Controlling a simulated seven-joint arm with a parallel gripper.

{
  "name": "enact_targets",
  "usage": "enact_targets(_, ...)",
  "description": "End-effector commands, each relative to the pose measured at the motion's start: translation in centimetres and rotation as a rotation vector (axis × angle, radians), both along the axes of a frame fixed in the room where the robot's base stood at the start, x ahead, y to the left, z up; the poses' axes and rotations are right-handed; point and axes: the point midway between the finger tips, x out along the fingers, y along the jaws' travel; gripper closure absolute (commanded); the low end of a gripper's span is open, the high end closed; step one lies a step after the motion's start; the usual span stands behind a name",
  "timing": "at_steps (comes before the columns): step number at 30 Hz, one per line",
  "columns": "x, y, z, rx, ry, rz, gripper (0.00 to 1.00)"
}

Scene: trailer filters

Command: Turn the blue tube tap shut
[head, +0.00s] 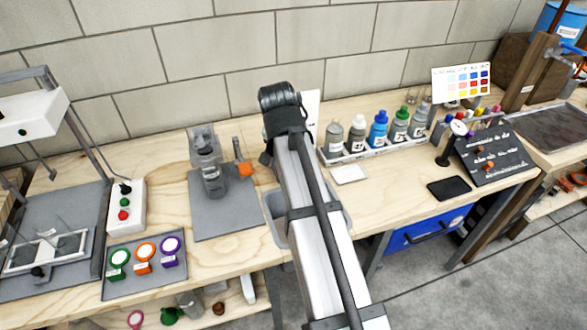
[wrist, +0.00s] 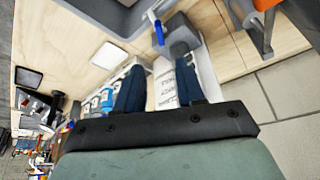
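In the wrist view, a small blue lever (wrist: 158,32), which looks like the blue tube tap, stands by a grey block (wrist: 181,38). It lies ahead of my gripper (wrist: 166,72), beyond the fingertips and apart from them. The two dark blue fingers are spread, with nothing held between them. A white printed card (wrist: 164,86) shows behind the gap. Whether the lever lies along or across its tube is too small to tell. In the head view my arm hides the gripper and the lever.
A grey bin (head: 274,204) stands left of my arm. A rack of bottles (head: 345,157) is to the right, by a white square pad (head: 349,174). A block wall (head: 240,40) closes the back.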

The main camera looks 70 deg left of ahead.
Motion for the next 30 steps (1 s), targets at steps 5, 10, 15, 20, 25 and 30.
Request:
enact_targets(5, 0.5, 0.8, -2.4, -0.002, 0.0, 0.002, 0.62)
enact_targets(10, 1.1, 1.8, -5.0, -0.002, 0.0, 0.002, 0.62)
enact_targets(15, 1.7, 2.7, -7.6, -0.001, 0.0, 0.003, 0.62)
enact_targets(20, 2.2, 3.4, -9.7, -0.001, 0.0, 0.003, 0.62)
enact_targets(25, 2.5, 4.0, -11.2, -0.001, 0.0, 0.003, 0.62)
enact_targets(30, 2.6, 4.2, -11.9, 0.001, 0.0, 0.004, 0.62)
